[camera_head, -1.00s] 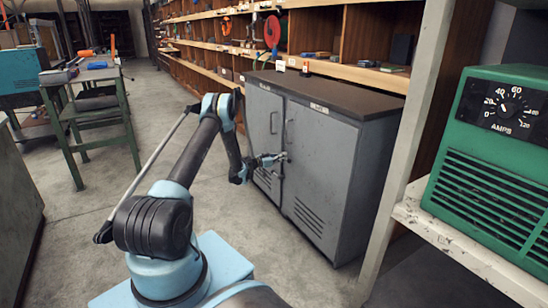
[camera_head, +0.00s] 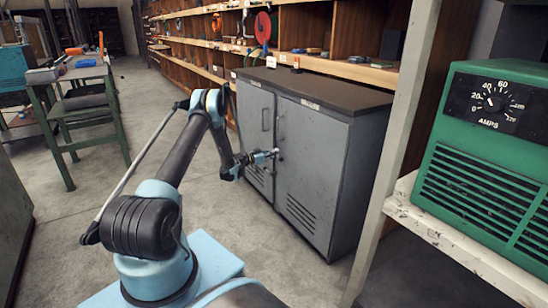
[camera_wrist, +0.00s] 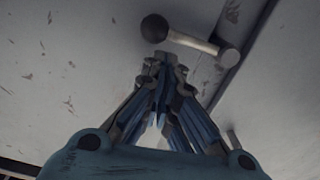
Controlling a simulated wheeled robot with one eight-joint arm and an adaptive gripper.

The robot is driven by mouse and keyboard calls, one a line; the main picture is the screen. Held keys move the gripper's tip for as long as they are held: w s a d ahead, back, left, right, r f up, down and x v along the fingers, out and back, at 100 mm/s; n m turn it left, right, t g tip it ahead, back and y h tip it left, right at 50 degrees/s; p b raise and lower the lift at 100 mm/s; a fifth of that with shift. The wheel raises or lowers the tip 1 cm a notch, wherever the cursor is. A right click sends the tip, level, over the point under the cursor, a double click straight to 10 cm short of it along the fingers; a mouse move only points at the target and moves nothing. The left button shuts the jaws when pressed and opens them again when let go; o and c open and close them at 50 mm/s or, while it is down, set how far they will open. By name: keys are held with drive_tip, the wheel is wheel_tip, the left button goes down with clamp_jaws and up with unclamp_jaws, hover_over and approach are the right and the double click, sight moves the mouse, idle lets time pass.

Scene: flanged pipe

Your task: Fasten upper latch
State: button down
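A latch lever (camera_wrist: 195,42) with a dark ball knob (camera_wrist: 155,28) and a pale rod shows in the wrist view, on a scuffed grey surface next to a dark seam. The grey two-door cabinet (camera_head: 312,165) stands right of centre in the head view. My gripper (camera_head: 275,154) is at the cabinet front near the seam between the doors. In the wrist view my gripper (camera_wrist: 162,62) has its fingertips drawn together just below the lever. Nothing shows between them, and I cannot tell whether they touch the rod. The lever is too small to make out in the head view.
A green machine with an amps dial (camera_head: 485,155) sits on a pale shelf (camera_head: 450,240) at the right. Wooden shelving (camera_head: 345,68) runs behind the cabinet. A green workbench (camera_head: 75,75) stands at the left, with open floor (camera_head: 90,200) between.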

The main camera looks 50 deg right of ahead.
drive_tip(key=r, duration=0.2)
drive_tip(key=shift+w+a+r, duration=0.15)
drive_tip(key=shift+a+r, duration=0.15)
drive_tip(key=v, duration=1)
drive_tip(key=shift+d, duration=0.1)
